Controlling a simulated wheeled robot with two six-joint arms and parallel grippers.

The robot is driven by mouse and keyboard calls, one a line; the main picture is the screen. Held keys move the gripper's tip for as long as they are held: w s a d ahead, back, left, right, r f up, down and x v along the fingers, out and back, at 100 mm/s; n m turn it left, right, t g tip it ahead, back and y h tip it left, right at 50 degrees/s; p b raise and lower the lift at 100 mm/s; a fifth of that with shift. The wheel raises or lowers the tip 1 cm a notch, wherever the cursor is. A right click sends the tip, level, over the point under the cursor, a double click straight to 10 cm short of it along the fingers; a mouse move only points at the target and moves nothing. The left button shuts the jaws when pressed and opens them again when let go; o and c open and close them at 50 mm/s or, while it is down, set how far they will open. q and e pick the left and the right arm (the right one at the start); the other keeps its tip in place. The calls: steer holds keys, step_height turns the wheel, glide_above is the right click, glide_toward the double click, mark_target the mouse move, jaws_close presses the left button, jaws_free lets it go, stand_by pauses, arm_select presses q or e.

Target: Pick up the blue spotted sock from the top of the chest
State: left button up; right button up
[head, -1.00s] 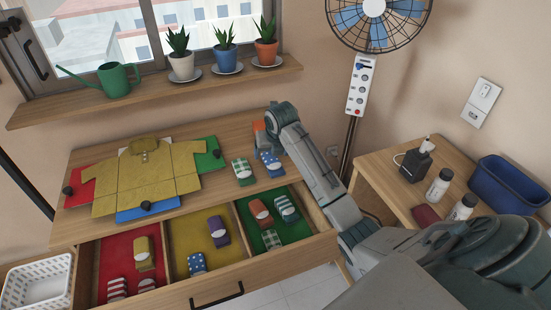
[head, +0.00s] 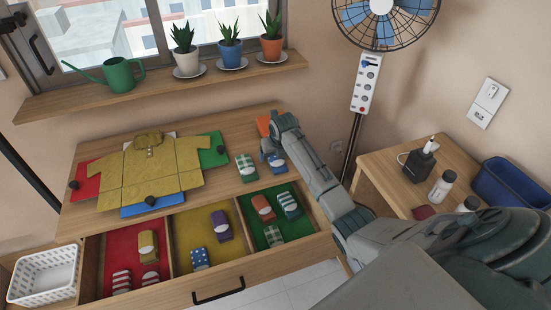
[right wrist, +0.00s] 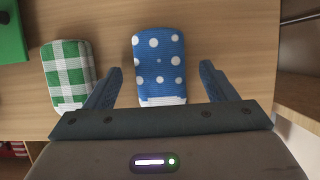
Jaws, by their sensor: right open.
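The blue sock with white spots (head: 276,164) lies flat on the chest top (head: 225,185), near its right end. It shows clearly in the right wrist view (right wrist: 159,58). My right gripper (right wrist: 161,70) is open and empty, with one finger on each side of the sock's near, white-edged end. Whether the fingers are down at the sock's level I cannot tell. In the head view my right arm reaches over the chest from the right and its gripper (head: 268,148) partly hides the sock. My left gripper is out of view.
A green checked sock (right wrist: 68,75) lies close left of the spotted one. A yellow shirt (head: 150,172) lies further left on coloured boards. The open drawer below holds several socks in red, yellow and green compartments. A side table (head: 385,172) stands right.

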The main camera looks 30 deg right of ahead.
steer(key=shift+w+d+f, duration=0.1)
steer(key=shift+w+f, duration=0.1)
steer(key=shift+f, duration=0.25)
steer(key=c, duration=1.1)
steer(key=shift+o, duration=0.2)
steer(key=shift+r, duration=0.15)
